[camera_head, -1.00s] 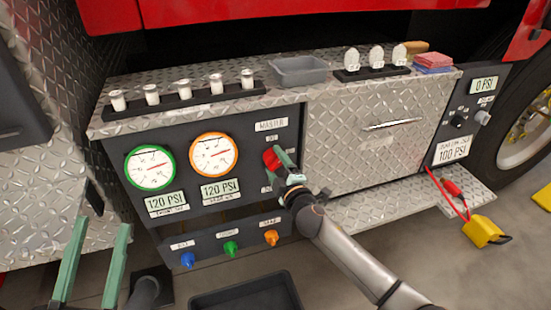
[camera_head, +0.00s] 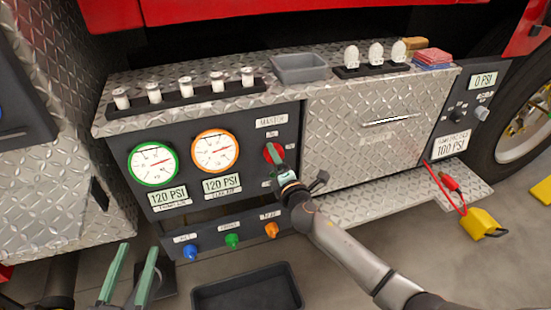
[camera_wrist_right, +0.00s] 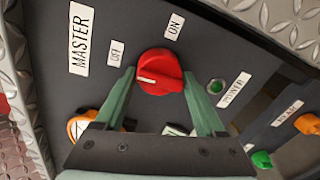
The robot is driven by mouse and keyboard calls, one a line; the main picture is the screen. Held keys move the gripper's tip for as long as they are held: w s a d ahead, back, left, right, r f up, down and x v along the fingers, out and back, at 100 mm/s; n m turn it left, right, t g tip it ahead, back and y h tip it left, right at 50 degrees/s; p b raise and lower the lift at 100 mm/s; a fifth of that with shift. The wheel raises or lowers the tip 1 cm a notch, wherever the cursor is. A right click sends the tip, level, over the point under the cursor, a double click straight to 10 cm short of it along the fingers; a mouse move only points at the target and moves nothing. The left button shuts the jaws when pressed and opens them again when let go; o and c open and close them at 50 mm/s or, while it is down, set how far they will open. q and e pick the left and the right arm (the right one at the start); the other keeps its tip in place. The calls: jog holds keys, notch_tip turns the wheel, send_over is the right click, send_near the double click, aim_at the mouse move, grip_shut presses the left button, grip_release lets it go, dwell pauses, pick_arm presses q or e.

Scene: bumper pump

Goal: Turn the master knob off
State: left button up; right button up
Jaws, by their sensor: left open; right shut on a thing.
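The red master knob (camera_head: 271,153) is on the dark panel under the MASTER label (camera_head: 272,121). In the right wrist view the knob (camera_wrist_right: 160,72) sits between the two green fingers of my right gripper (camera_wrist_right: 163,84), which is shut on it. The knob's white mark points left in that view. The OFF label (camera_wrist_right: 117,53) is at its upper left and the ON label (camera_wrist_right: 174,26) above it. In the head view my right gripper (camera_head: 277,158) partly covers the knob. My left gripper (camera_head: 138,255) is open and empty, low at the left.
A green lamp (camera_wrist_right: 216,86) sits beside the POWER label (camera_wrist_right: 234,90). Two gauges (camera_head: 153,164) (camera_head: 214,151) and blue, green and orange knobs (camera_head: 232,240) are left of and below my right gripper. A black tray (camera_head: 247,290) lies on the floor.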

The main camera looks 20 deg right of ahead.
jog(key=shift+w+r, duration=0.15)
jog(key=shift+r, duration=0.25)
jog(key=o, duration=1.1)
jog(key=shift+o, duration=0.8)
jog(key=shift+f, duration=0.2)
pick_arm(q)
notch_tip(320, 180, down, 11)
jog(key=s+n+g+y+p, duration=0.1)
jog(key=s+g+p, duration=0.1)
jog(key=g, duration=0.3)
jog(key=shift+s+a+f+n+y, duration=0.15)
jog(key=shift+s+f+n+y, duration=0.05)
jog(key=shift+s+n+y, duration=0.1)
pick_arm(e)
jog(key=s, duration=0.8)
jog(key=s+r, duration=0.1)
jog(key=s, duration=0.3)
jog(key=shift+s+d, duration=0.2)
jog(key=shift+s, duration=0.15)
